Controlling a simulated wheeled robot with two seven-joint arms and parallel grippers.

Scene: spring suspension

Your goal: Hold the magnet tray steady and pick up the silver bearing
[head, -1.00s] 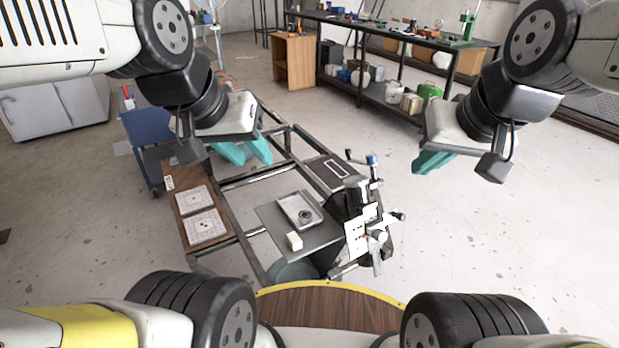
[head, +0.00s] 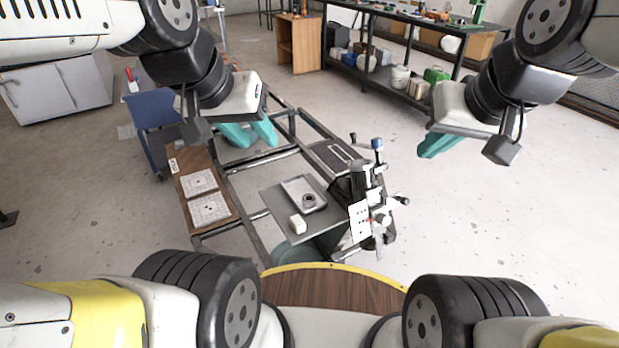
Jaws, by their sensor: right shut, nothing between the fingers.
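The magnet tray (head: 294,187) is a small light-grey tray lying on a dark grey plate (head: 274,206) of the metal frame. The silver bearing (head: 309,200) is a small ring with a dark centre, lying in the tray's lower right part. My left gripper (head: 251,140) has teal fingers spread apart with nothing between them; it hangs above and to the left of the tray. My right gripper (head: 428,152) has its teal fingers together and empty, up and to the right of the tray. Neither gripper touches the tray or bearing.
A small cream block (head: 298,223) sits on the plate near the tray. A clamp-like device with levers (head: 372,205) stands right of the plate. A wooden board with two printed sheets (head: 207,207) lies at left. A workbench (head: 400,27) stands behind. Floor at right is clear.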

